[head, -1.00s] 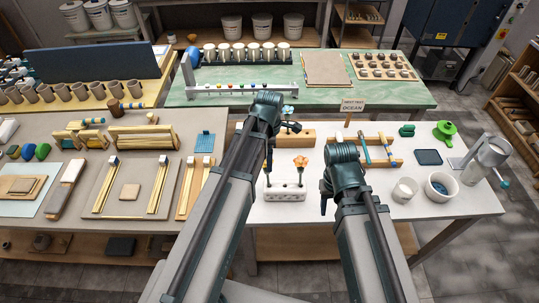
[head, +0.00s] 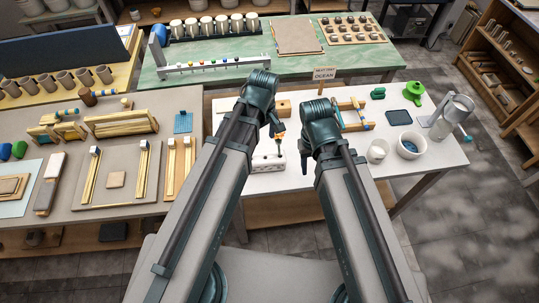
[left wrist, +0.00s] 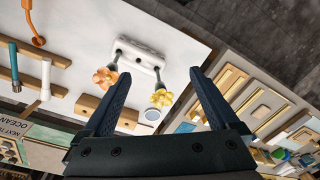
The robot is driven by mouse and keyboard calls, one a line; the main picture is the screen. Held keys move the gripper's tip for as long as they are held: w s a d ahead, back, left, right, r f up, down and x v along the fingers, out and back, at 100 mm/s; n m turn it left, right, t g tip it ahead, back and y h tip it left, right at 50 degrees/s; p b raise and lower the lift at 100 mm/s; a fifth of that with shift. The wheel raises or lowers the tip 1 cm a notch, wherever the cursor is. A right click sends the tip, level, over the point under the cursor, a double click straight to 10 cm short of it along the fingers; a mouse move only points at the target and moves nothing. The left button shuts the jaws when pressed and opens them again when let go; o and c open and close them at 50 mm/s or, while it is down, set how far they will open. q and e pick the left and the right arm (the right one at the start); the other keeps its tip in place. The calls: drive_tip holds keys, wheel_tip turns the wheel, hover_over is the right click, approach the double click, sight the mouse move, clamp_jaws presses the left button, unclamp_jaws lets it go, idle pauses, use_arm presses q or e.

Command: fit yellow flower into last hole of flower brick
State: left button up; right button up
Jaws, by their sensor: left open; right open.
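The white flower brick (left wrist: 148,48) shows in the left wrist view and partly in the head view (head: 266,163). The yellow flower (left wrist: 161,98) has its stem running to one end of the brick; it looks seated in a hole there. An orange flower (left wrist: 105,77) stands at another hole, and it also shows in the head view (head: 279,136). My left gripper (left wrist: 160,75) is open, its fingers apart on either side of the yellow flower without visible contact. In the head view my left gripper (head: 275,129) hides the yellow flower. My right gripper (head: 305,160) is open beside the brick.
A wooden block (left wrist: 88,105) lies close to the flowers. A wooden rack with rods (head: 352,116) stands beyond my right gripper. A white cup (head: 377,151) and a bowl (head: 411,146) stand at the right. The white table (head: 430,165) is clear near its front right edge.

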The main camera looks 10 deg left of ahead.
use_arm(q)
drive_tip(key=s+d+m, duration=0.4)
drive_tip(key=s+m, duration=0.4)
drive_tip(key=m, duration=0.5)
drive_tip(key=shift+d+y, duration=0.2)
drive_tip(key=shift+y, duration=0.1)
wheel_tip(320, 180, down, 17)
drive_tip(key=b, duration=1.7)
drive_tip(key=shift+w+r, duration=0.1)
